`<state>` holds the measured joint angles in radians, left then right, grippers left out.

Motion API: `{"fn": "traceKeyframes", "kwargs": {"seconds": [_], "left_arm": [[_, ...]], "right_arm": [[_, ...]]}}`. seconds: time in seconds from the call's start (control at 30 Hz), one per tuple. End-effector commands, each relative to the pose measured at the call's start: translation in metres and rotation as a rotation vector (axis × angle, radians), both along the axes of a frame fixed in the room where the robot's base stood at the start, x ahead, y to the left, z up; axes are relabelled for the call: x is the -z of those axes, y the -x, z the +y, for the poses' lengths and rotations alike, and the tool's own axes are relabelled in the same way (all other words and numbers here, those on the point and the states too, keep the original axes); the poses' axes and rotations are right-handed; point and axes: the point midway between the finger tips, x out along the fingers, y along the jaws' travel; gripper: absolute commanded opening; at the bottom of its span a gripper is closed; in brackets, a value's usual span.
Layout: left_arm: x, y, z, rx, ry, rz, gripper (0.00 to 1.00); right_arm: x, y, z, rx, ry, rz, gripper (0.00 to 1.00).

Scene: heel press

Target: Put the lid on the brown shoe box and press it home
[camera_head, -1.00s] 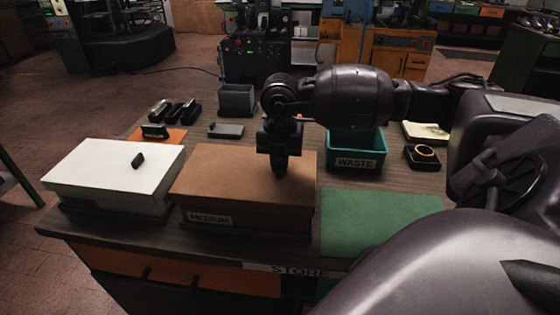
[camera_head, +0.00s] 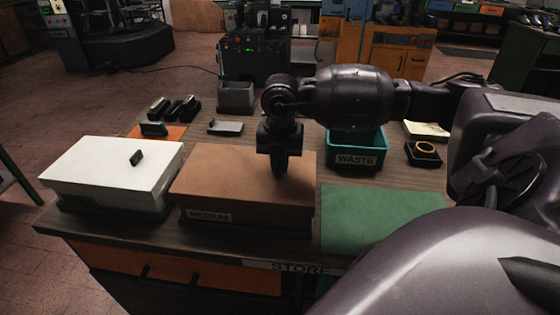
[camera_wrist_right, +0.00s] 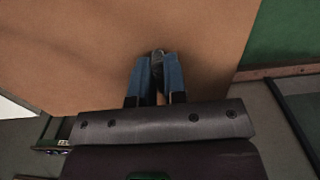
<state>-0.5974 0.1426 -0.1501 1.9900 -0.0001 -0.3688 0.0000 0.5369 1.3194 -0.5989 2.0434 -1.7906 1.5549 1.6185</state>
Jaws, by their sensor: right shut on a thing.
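The brown shoe box (camera_head: 250,224) stands at the front middle of the bench, with a label reading MEDIUM on its front. Its brown lid (camera_head: 225,168) lies over the top and looks about level. I cannot tell whether it is fully seated. My right gripper (camera_head: 280,172) points down at the lid's middle, right of centre. In the right wrist view its two blue fingers (camera_wrist_right: 158,62) are shut on a small dark knob (camera_wrist_right: 158,53) on the lid. The fingers mostly hide the knob. My left gripper is not in view.
A white box (camera_head: 115,170) with a dark knob stands close on the left. A green mat (camera_head: 380,215) lies to the right. A teal WASTE bin (camera_head: 355,160) stands behind right. A grey bin (camera_head: 236,97) and small dark items are at the back.

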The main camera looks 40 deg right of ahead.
Motion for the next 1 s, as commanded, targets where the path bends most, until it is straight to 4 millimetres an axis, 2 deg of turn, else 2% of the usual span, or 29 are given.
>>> {"fn": "traceKeyframes", "kwargs": {"seconds": [0.87,0.9,1.0], "left_arm": [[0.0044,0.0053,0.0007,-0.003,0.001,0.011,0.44],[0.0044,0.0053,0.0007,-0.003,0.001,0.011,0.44],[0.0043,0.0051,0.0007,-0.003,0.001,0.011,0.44]], "right_arm": [[0.0044,0.0010,0.0006,0.000,-0.002,0.006,0.00],[0.0045,0.0011,0.0007,0.000,-0.002,0.006,0.19],[0.0041,0.0009,0.0006,0.000,-0.002,0.004,0.34]]}}
